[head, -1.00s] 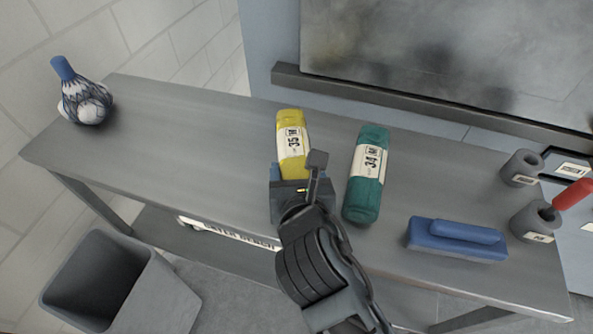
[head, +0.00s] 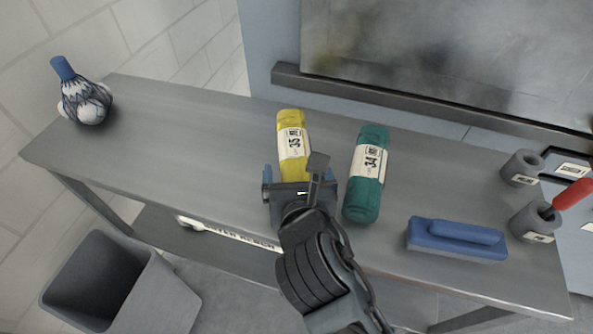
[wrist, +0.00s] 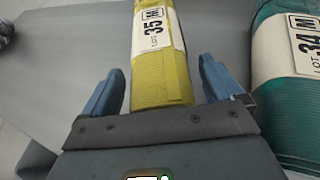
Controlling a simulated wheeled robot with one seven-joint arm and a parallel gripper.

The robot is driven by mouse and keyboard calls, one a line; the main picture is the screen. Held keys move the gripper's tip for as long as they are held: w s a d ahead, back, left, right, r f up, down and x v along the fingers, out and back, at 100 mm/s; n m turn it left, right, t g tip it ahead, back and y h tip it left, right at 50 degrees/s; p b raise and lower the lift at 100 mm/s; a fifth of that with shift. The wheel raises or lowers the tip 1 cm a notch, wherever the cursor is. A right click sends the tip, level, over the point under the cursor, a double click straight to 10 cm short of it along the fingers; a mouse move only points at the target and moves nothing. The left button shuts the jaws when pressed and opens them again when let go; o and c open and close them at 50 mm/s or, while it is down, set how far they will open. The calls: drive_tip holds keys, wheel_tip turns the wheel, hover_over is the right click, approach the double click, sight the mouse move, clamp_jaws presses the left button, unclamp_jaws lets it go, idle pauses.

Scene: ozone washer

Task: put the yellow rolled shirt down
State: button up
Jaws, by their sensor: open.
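The yellow rolled shirt (head: 291,143), with a white "35" label, lies on the grey bench (head: 200,140). In the wrist view the yellow rolled shirt (wrist: 160,60) has its near end between the blue fingers, with a gap on both sides. My gripper (head: 299,178) is open at the near end of the roll; its open fingers also show in the wrist view (wrist: 160,88). My wrist hides part of the roll's near end in the head view.
A teal roll (head: 367,175) labelled "34" lies close to the right. A blue brush-like block (head: 456,238) and grey cups (head: 532,222) are further right. A netted bundle (head: 84,98) sits far left. The bench is clear between it and the yellow roll. A grey bin (head: 120,285) stands below.

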drive_tip(key=v, duration=1.1)
drive_tip(key=shift+s+r, duration=0.1)
drive_tip(key=shift+c, duration=0.2)
idle(0.8)
